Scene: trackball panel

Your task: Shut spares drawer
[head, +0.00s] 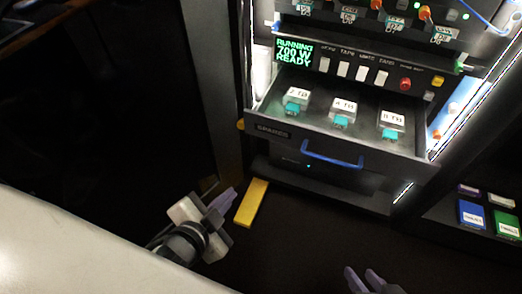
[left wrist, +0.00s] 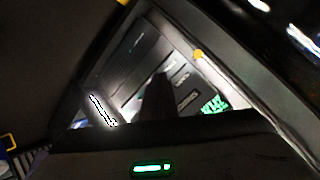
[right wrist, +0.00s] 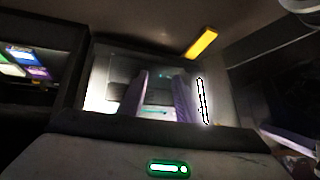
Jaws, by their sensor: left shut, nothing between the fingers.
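The spares drawer (head: 275,131) is pulled out of the rack in the head view. Its front carries a SPARES label and a blue bar handle (head: 332,157). Several white blocks with teal ends, such as the 4 TB one (head: 343,107), lie inside. My left gripper (head: 229,196) is shut and empty, low and left of the drawer, apart from the handle. My right gripper (head: 361,271) is at the bottom edge of the head view, below the drawer and apart from it. Its two purple fingers (right wrist: 160,95) stand apart in the right wrist view, with nothing between them.
A yellow bar (head: 251,203) lies on the dark floor beside my left gripper. Above the drawer is a panel with a green display (head: 294,52), white switches and a red button (head: 405,84). A dark shelf with coloured boxes (head: 472,213) stands at the right.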

